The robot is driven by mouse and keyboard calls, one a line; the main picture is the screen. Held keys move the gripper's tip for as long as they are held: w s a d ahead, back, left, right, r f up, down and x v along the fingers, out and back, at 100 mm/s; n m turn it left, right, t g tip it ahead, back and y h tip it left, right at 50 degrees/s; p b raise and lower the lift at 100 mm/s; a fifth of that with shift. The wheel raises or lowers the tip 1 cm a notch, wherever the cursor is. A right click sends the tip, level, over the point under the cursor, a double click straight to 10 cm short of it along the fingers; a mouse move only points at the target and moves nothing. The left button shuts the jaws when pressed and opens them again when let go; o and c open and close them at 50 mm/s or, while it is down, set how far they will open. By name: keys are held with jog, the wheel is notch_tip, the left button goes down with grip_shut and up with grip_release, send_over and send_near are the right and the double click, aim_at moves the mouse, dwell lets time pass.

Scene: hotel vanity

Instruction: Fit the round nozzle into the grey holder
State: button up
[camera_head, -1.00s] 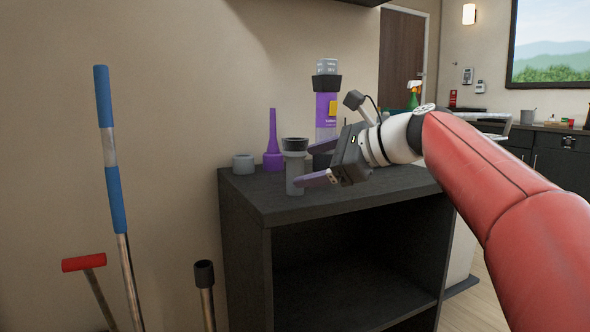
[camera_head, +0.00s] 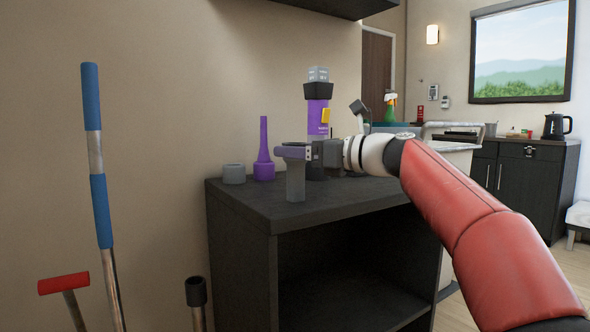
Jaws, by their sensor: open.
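A grey upright piece (camera_head: 296,184), which I take for the round nozzle, stands near the front edge of the dark shelf top. My gripper (camera_head: 284,152) is level at its upper end, with its jaws open. The near finger crosses in front and hides the piece's dark collar; I cannot tell whether the fingers touch it. A short grey ring (camera_head: 234,174), likely the grey holder, sits at the shelf's left back corner, clear of my gripper.
A purple vacuum-like body (camera_head: 318,115) stands behind my gripper. The dark shelf unit (camera_head: 238,201) has bare top around the grey piece. Blue-banded (camera_head: 101,200) and red-handled (camera_head: 62,284) poles stand at left.

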jog(key=shift+x, duration=1.5)
jog(key=shift+f, duration=0.15)
jog(key=c, duration=1.1)
jog(key=shift+c, duration=0.2)
